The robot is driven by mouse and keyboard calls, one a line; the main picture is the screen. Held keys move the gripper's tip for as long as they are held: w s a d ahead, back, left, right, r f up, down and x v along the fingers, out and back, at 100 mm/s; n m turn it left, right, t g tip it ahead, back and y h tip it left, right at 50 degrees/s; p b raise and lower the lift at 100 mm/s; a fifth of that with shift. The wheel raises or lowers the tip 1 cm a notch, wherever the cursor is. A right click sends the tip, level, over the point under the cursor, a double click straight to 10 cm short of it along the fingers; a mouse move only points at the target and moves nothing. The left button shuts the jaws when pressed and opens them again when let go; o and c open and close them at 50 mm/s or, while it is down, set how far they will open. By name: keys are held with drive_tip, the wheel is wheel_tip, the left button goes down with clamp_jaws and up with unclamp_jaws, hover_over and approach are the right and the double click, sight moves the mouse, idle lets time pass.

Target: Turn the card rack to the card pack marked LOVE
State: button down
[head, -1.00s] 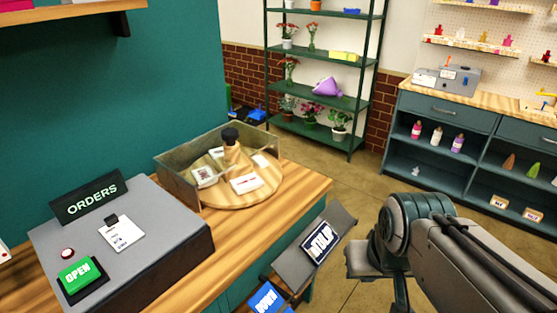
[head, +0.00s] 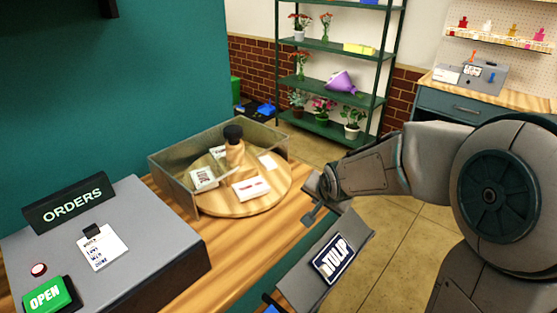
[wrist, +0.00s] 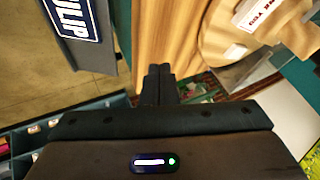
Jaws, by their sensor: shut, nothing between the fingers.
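The card rack (head: 223,206) is a round wooden turntable with a dark-topped wooden post (head: 234,146), standing on the counter inside a low clear-walled guard. Several white card packs lie around it. One pack with red marks (head: 250,187) faces the front; its lettering is too small to read in the head view. In the wrist view part of the rack (wrist: 215,45) shows at the upper right, with a pack reading "YOU" (wrist: 262,12). I cannot make out LOVE on any pack. My gripper (head: 310,215) is shut and empty, right of the rack and apart from it; it also shows in the wrist view (wrist: 159,72).
A grey ORDERS console (head: 120,240) with a green OPEN button (head: 44,297) stands left on the counter. A tilted TULIP sign (head: 333,260) is at the counter's front edge, below my gripper. Green shelves (head: 330,90) with flowers stand behind.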

drive_tip(key=w+a+f, duration=0.1)
drive_tip(key=w+a+m+y, duration=0.1)
drive_tip(key=w, duration=0.1)
drive_tip(key=w+a+f+m+t+y+b, duration=0.1)
drive_tip(key=w, duration=0.1)
drive_tip(key=shift+w+a+f, duration=0.15)
drive_tip(key=shift+a+f, duration=0.05)
drive_tip(key=shift+f, duration=0.15)
drive_tip(key=w+m, duration=0.1)
drive_tip(key=w+a+m+t+y, duration=0.1)
drive_tip(key=w+a+m+y+b, duration=0.1)
drive_tip(key=w, duration=0.1)
drive_tip(key=shift+a+r+t, duration=0.1)
drive_tip(key=shift+r+t, duration=0.2)
drive_tip(key=w, duration=0.1)
drive_tip(key=y, duration=0.1)
approach(270, 169)
drive_tip(key=f, duration=0.2)
drive_tip(key=w+a+f, duration=0.1)
drive_tip(key=shift+f+m, duration=0.2)
drive_tip(key=shift+m, duration=0.2)
drive_tip(key=shift+w+a+t+p, duration=0.15)
drive_tip(key=shift+w+a+p, duration=0.2)
drive_tip(key=shift+w, duration=0.2)
drive_tip(key=shift+w+a+t+p, duration=0.15)
drive_tip(key=shift+w+a+p, duration=0.15)
drive_tip(key=shift+w, duration=0.2)
drive_tip(key=shift+w+a, duration=0.35)
drive_tip(key=shift+w, duration=0.35)
